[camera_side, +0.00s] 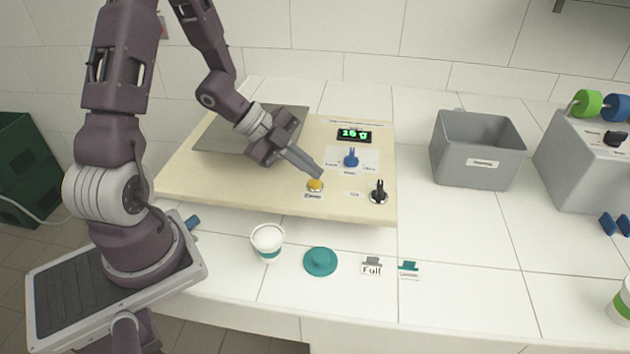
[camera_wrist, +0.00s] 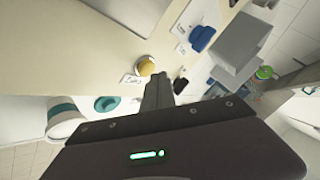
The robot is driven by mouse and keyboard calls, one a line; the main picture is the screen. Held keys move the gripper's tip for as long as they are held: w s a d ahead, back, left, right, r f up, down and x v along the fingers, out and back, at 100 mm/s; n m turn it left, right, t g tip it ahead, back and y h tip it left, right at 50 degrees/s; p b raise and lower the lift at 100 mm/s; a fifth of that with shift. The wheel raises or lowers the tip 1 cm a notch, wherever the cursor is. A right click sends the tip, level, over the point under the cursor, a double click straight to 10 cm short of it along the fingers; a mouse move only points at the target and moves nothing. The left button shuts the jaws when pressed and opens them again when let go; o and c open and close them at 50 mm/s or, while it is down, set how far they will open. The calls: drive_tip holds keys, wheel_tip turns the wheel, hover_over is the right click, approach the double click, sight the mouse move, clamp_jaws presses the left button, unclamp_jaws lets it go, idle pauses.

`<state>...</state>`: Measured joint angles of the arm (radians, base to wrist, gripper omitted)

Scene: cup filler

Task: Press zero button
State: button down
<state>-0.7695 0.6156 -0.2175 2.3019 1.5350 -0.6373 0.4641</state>
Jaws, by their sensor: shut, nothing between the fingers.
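The zero button is a yellow round knob (camera_side: 315,185) on the beige board, with a small label (camera_side: 313,196) in front of it. In the wrist view the yellow button (camera_wrist: 147,67) is just beyond and left of the fingertips. My gripper (camera_side: 318,174) is shut and empty, its fingers slanting down with the tips close above the button. In the wrist view the closed fingers (camera_wrist: 158,84) point toward the board. I cannot tell whether the tips touch the button. A display (camera_side: 354,135) on the board reads a green number, apparently "10 g".
The beige board (camera_side: 230,185) also bears a blue knob (camera_side: 351,158) and a black switch (camera_side: 378,191) right of the button. A white cup (camera_side: 267,240), a teal lid (camera_side: 320,261) and small signs stand in front. A grey bin (camera_side: 472,182) is at the right.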

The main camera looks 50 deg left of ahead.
sight(310, 181)
drive_tip(key=shift+f, duration=0.6)
idle(0.6)
drive_tip(key=shift+r, duration=0.9)
drive_tip(key=shift+r, duration=2.5)
